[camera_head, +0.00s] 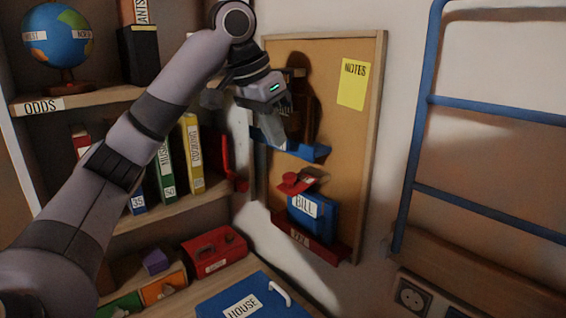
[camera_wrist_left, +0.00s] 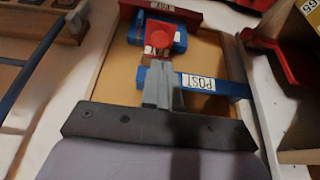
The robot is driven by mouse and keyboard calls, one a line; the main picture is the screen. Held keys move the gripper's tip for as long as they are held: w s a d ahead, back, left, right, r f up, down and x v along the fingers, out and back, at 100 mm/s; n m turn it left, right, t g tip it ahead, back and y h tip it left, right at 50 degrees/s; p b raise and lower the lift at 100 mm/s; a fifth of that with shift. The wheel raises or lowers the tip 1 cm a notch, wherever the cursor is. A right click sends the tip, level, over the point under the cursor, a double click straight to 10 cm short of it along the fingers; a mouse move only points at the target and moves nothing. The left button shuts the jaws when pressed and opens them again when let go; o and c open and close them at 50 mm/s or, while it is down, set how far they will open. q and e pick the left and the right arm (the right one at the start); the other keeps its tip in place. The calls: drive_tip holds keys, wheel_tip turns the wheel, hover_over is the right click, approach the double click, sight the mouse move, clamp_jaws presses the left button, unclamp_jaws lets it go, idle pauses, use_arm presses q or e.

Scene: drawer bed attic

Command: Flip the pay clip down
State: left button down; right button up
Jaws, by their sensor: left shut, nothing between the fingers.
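The red pay holder (camera_head: 305,236) is low on the cork board, with a label that seems to read PAY; it also shows at the top of the left wrist view (camera_wrist_left: 161,10). A blue BILL piece (camera_head: 322,220) stands in it. A red clip part with a round knob (camera_head: 292,180) sits at the top of the BILL piece and sticks outward; it also shows in the left wrist view (camera_wrist_left: 182,32). My left gripper (camera_head: 281,143) is shut and empty, above the red clip and in front of the blue POST holder (camera_wrist_left: 203,85). My right gripper is out of view.
The cork board (camera_head: 350,150) has a yellow NOTES sheet (camera_head: 353,84). Shelves with books and a globe (camera_head: 58,36) stand left. A blue HOUSE box (camera_head: 255,300) lies below. A blue ladder (camera_head: 419,130) is right. Wall between board and ladder is clear.

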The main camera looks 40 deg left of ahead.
sight(288, 175)
use_arm(q)
drive_tip(key=shift+s+x, duration=0.15)
drive_tip(key=shift+x, duration=1.6)
drive_tip(key=shift+s+x, duration=0.15)
drive_tip(key=shift+x, duration=1.6)
drive_tip(key=shift+f, duration=0.2)
